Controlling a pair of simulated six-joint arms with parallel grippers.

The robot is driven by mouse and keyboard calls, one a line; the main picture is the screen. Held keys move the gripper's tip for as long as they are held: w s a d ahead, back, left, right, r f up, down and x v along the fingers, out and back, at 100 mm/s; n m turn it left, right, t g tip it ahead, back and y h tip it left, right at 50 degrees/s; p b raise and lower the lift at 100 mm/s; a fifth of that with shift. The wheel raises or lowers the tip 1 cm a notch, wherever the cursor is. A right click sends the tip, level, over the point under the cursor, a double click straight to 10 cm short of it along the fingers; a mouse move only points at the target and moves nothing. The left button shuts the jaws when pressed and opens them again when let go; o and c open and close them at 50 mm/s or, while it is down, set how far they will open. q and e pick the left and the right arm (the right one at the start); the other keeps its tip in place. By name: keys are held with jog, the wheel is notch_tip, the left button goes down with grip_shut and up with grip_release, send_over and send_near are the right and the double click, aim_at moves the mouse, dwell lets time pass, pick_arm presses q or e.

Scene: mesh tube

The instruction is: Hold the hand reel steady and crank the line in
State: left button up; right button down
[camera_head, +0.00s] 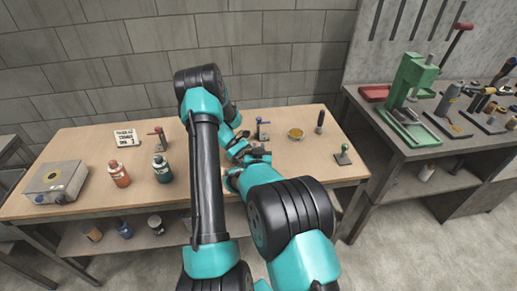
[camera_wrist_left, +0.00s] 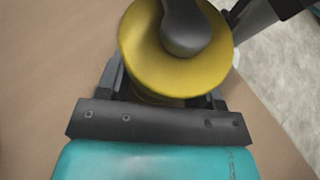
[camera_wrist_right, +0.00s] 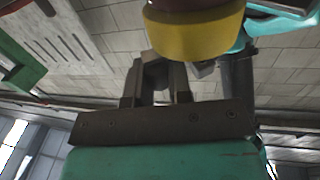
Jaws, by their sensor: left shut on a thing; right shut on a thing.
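The hand reel has a yellow round flange (camera_wrist_left: 150,55) with a dark rounded part (camera_wrist_left: 185,30) over its face in the left wrist view. My left gripper (camera_wrist_left: 162,92) has its jaws on either side of the reel, shut on the body below the flange. In the right wrist view the yellow flange (camera_wrist_right: 195,35) is at the top, and my right gripper (camera_wrist_right: 157,85) is shut on a dark piece beside it, seemingly the crank handle. In the head view my right gripper (camera_head: 257,157) is over the table, close to my left one; the arms mostly hide the reel.

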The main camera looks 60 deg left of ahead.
jog(key=c, duration=1)
grip_release()
jog(key=shift+w+n+g+y, duration=0.15)
jog(key=shift+n+g+y, duration=0.15)
jog(key=shift+g, duration=0.1)
jog(key=shift+w+a+n+g+y, duration=0.1)
jog(key=shift+n+g+y, duration=0.3)
jog(key=shift+g, duration=0.2)
jog(key=shift+w+a+n+g+y, duration=0.1)
jog(key=shift+n+g+y, duration=0.2)
jog(key=shift+n+g, duration=0.25)
jog(key=d+n+g, duration=0.1)
jog(key=d+g, duration=0.1)
jog(key=d, duration=0.1)
jog(key=d+n+g+y, duration=0.1)
jog(key=d+g, duration=0.1)
jog(key=d, duration=0.2)
jog(key=d+n+g, duration=0.2)
jog(key=d, duration=0.2)
jog(key=shift+s+g+y, duration=0.25)
jog(key=shift+s+y, duration=0.05)
